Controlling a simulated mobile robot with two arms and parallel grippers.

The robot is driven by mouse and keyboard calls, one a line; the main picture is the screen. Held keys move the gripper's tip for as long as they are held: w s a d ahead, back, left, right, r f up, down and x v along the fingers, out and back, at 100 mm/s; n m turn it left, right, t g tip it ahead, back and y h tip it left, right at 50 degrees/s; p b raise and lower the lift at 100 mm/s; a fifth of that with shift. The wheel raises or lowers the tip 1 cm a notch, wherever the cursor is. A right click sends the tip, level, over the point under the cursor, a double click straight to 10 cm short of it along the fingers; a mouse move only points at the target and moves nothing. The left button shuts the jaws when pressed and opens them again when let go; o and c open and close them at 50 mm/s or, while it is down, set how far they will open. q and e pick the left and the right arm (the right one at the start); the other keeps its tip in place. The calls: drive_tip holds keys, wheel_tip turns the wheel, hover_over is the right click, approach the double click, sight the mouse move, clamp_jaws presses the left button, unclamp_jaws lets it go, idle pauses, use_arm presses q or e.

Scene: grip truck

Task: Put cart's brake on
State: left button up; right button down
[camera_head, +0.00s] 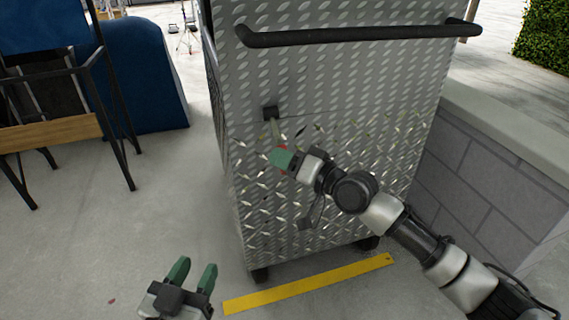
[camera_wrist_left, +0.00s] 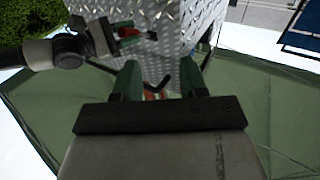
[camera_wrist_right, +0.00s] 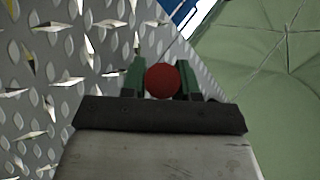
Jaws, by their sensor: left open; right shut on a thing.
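The cart (camera_head: 400,90) is a tall box of shiny diamond plate with a black push bar (camera_head: 360,35) across its top. A lever with a black mount (camera_head: 270,113) sits on its near face. My right gripper (camera_head: 281,156) is shut on the lever's red knob, which shows between the green fingers in the right wrist view (camera_wrist_right: 163,80). In the head view the fingers mostly hide the knob. My left gripper (camera_head: 193,274) is open and empty, low in front of the cart and apart from it. The left wrist view also shows my right gripper (camera_wrist_left: 128,34).
A yellow strip (camera_head: 310,284) lies on the floor in front of the cart. A low grey block wall (camera_head: 490,190) stands close on the right. A black-framed rack with a wooden board (camera_head: 45,135) and a blue object (camera_head: 150,80) stand left. Floor between is clear.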

use_arm(q)
drive_tip(key=shift+d+r+t, duration=0.1)
drive_tip(key=shift+r+t, duration=0.35)
drive_tip(key=shift+t, duration=0.05)
use_arm(e)
drive_tip(key=shift+f, duration=0.2)
drive_tip(key=c, duration=0.9)
unclamp_jaws()
drive_tip(key=shift+o, duration=0.3)
drive_tip(key=shift+r, duration=0.1)
